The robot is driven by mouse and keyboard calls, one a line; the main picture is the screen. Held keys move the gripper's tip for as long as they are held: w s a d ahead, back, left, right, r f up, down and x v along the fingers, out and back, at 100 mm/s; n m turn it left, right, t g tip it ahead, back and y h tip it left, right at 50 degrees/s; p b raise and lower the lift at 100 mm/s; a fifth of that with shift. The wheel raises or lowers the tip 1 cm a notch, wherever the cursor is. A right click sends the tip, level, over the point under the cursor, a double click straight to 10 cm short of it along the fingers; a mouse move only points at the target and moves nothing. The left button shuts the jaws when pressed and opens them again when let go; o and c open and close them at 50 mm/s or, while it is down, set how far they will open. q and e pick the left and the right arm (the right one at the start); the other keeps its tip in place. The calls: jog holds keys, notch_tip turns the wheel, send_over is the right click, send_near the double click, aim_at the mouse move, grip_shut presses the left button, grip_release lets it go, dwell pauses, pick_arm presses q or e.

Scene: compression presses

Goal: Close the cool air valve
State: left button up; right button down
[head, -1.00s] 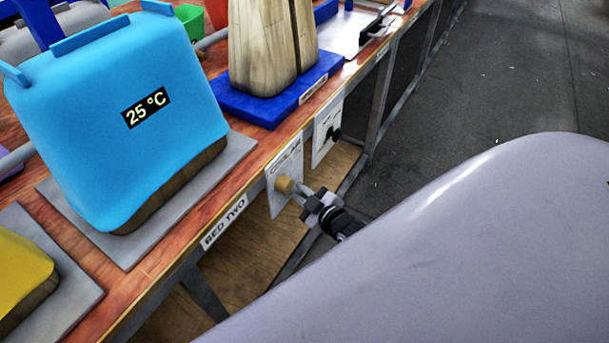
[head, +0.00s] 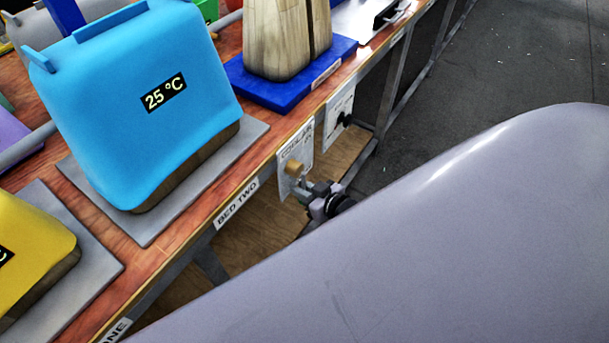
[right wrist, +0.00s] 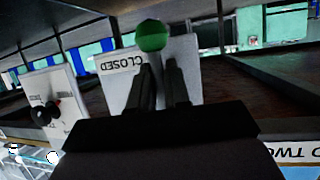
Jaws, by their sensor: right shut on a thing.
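The cool air valve is on a white plate (head: 300,145) fixed to the bench front, with a tan round knob (head: 294,167) showing in the head view. My right gripper (head: 303,188) is at the valve, just right of and below this knob, and shut on its handle; the fingers hide most of the handle. In the right wrist view the fingers (right wrist: 161,75) stand in front of the white plate (right wrist: 115,92), with a green ball (right wrist: 152,36) at their tips. The word CLOSED reads upside down on that plate. My left gripper is not in view.
A second white plate (head: 332,125) with a black knob (head: 346,118) is right of the valve. A blue press cover (head: 130,120) marked 25 °C stands on the bench above. A BED TWO label (head: 237,203) is left of the valve. Dark floor (head: 500,70) is clear at right.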

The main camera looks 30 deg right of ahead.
jog(key=shift+a, duration=0.15)
jog(key=c, duration=1.2)
grip_release()
jog(key=shift+o, duration=0.2)
jog(key=p+v, duration=0.1)
jog(key=v, duration=0.6)
jog(key=shift+p, duration=0.4)
jog(key=shift+s, duration=0.2)
